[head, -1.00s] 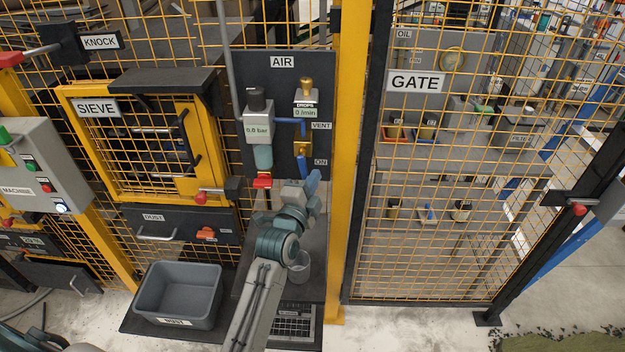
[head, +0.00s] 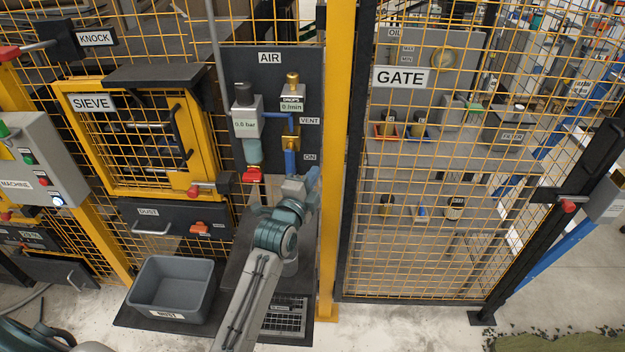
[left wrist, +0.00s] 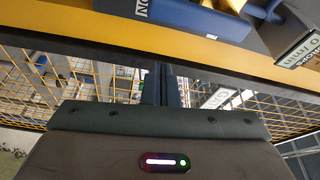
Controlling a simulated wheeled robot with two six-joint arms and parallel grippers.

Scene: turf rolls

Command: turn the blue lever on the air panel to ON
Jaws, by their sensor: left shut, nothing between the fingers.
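The dark air panel (head: 268,80) stands left of the yellow post in the head view. My right gripper is out of view.
The yellow post (head: 336,150) and mesh gate (head: 420,220) stand close to the right. A red handle (head: 252,175) sits left of my gripper. The sieve door (head: 150,140) and a grey bin (head: 170,288) are further left.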

